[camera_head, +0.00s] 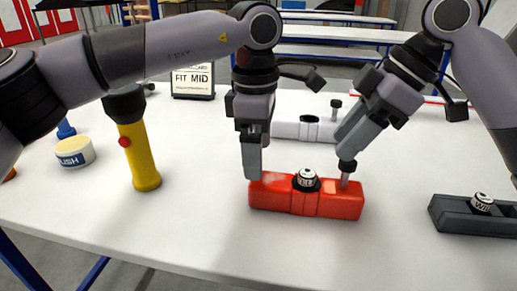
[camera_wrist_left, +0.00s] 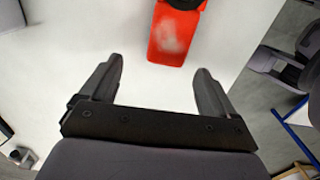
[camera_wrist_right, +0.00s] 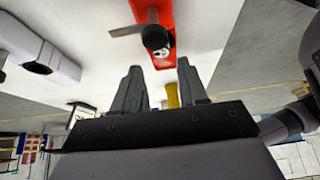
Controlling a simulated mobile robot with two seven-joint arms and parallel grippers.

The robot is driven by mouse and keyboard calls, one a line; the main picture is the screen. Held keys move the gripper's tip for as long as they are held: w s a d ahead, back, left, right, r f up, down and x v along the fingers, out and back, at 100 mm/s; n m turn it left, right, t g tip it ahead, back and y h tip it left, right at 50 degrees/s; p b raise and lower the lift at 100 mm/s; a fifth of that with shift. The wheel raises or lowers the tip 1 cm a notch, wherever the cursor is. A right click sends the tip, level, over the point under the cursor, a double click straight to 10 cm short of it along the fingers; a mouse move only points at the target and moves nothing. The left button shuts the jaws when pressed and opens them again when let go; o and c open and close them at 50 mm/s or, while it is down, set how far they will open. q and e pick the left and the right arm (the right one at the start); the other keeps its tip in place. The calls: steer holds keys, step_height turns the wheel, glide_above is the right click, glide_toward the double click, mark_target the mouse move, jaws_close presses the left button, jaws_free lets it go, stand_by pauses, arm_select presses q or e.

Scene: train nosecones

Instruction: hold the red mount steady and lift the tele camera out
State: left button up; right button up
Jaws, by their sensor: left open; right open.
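The red mount (camera_head: 278,200) lies on the white table. A black camera with a white, lettered top (camera_head: 307,179), apparently the tele camera, sits in its middle. A post with a black knob (camera_head: 347,166) rises from the mount's right end; the knob also shows in the right wrist view (camera_wrist_right: 155,38). My left gripper (camera_head: 253,162) is open at the mount's left end; in the left wrist view the red end (camera_wrist_left: 176,38) is ahead of the fingers, apart from them. My right gripper (camera_head: 352,145) is open and empty, just above the knob. Neither gripper visibly holds anything.
A dark grey mount with a camera (camera_head: 482,203) lies at the right. A white mount (camera_head: 290,128) lies behind the grippers. A yellow flashlight (camera_head: 140,158), a round tin (camera_head: 74,152) and a sign (camera_head: 193,81) stand at the left. The table in front of the red mount is clear.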

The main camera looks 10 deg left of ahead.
mark_target(259, 184)
arm_select(q)
steer(key=shift+s+d+f, duration=0.15)
steer(key=shift+s+f, duration=0.05)
steer(key=shift+s, duration=0.15)
steer(key=shift+s+f, duration=0.1)
steer(key=shift+f, duration=3.35)
